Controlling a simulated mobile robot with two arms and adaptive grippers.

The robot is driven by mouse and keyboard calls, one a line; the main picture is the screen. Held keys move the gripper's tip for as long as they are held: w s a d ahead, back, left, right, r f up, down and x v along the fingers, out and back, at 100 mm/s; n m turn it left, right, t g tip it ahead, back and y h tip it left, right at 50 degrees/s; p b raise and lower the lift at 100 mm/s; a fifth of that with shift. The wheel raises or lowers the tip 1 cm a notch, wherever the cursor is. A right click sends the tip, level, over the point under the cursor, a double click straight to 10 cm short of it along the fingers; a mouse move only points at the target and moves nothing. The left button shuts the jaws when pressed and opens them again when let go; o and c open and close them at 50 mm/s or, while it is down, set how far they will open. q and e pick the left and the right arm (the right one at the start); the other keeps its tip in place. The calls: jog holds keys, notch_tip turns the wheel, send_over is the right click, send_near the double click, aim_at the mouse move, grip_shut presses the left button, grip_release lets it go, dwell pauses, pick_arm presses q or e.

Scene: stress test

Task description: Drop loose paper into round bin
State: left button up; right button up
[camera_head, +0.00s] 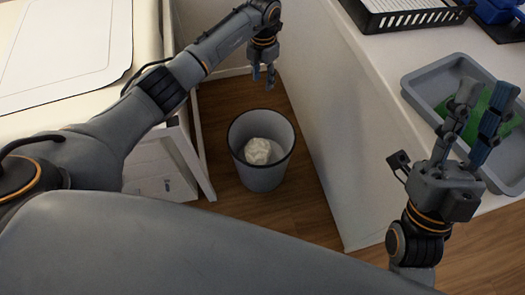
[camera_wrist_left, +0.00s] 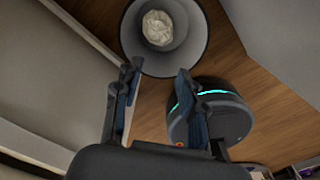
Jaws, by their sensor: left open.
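The round grey bin (camera_head: 262,177) stands on the wooden floor between two white furniture units. A crumpled white paper (camera_head: 258,151) lies inside it, low in the bin. In the left wrist view the bin (camera_wrist_left: 196,45) is at the top, with the paper (camera_wrist_left: 157,27) inside. My left gripper (camera_head: 264,76) is open and empty, above and beyond the bin in the head view; its spread fingers show in the left wrist view (camera_wrist_left: 157,72). My right gripper (camera_head: 487,94) has its fingers apart with nothing between them, in front of a grey tray on the right.
The grey tray (camera_head: 420,85) with a green inside stands on the white counter (camera_head: 345,130) at right. A black basket (camera_head: 372,18) holds white sheets. A white board (camera_head: 65,45) lies on the left surface. Bare floor (camera_head: 300,215) surrounds the bin.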

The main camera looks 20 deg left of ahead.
pick_arm(q)
notch_tip(320, 180, up, 9)
jog(key=s+d+m+p, duration=0.1)
jog(key=s+m+p, duration=0.1)
jog(key=m, duration=0.4)
jog(key=shift+d+p, duration=0.3)
jog(key=shift+p, duration=0.5)
